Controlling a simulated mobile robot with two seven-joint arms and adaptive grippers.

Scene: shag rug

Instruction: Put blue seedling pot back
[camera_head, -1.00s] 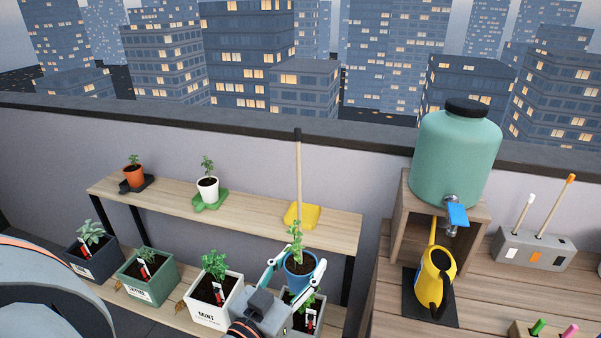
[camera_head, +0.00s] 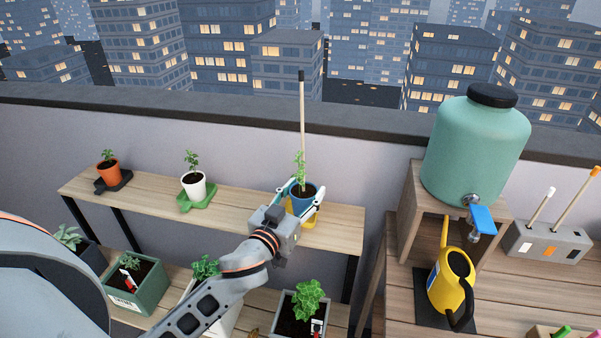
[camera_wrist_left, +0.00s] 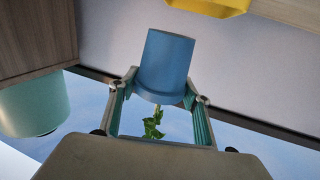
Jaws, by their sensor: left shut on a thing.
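The blue pot (camera_head: 302,202) holds a leafy green seedling and looks upright in the head view. My left gripper (camera_head: 301,193) is shut around it, one finger on each side. The blue pot also shows between the fingers in the left wrist view (camera_wrist_left: 166,62). A yellow saucer (camera_head: 312,219) lies on the upper wooden shelf (camera_head: 345,226), partly hidden behind the pot and gripper. In the wrist view the saucer (camera_wrist_left: 210,6) is apart from the pot. My right gripper is out of view.
On the same shelf, a white pot (camera_head: 194,185) stands on a green saucer and an orange pot (camera_head: 108,172) on a dark one. A wooden stick (camera_head: 302,115) rises behind the blue pot. Planters fill the lower shelf. A yellow watering can (camera_head: 449,284) and tank (camera_head: 477,150) are right.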

